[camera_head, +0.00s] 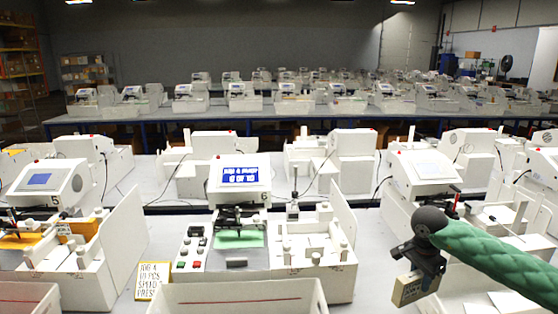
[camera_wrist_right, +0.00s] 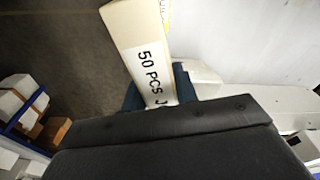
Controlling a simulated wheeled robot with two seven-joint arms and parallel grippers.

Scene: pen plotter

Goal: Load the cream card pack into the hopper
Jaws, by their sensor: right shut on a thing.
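The cream card pack (camera_head: 407,289) hangs from my right gripper (camera_head: 422,268) at the lower right of the head view. In the right wrist view the pack (camera_wrist_right: 137,40) shows black print reading "50 PCS" and sits between the fingers, its lower part hidden by the gripper body. The plotter marked 6 (camera_head: 238,188) stands at the centre. The white tray with upright posts at its right (camera_head: 310,245), which looks like the hopper, lies left of my right gripper. The pack is apart from it. My left gripper is out of view.
A white open bin (camera_head: 230,285) stands in front of plotter 6. Plotter 5 (camera_head: 45,190) stands at the left, and another plotter (camera_head: 425,175) at the right. A tall white panel (camera_head: 342,225) rises beside the tray.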

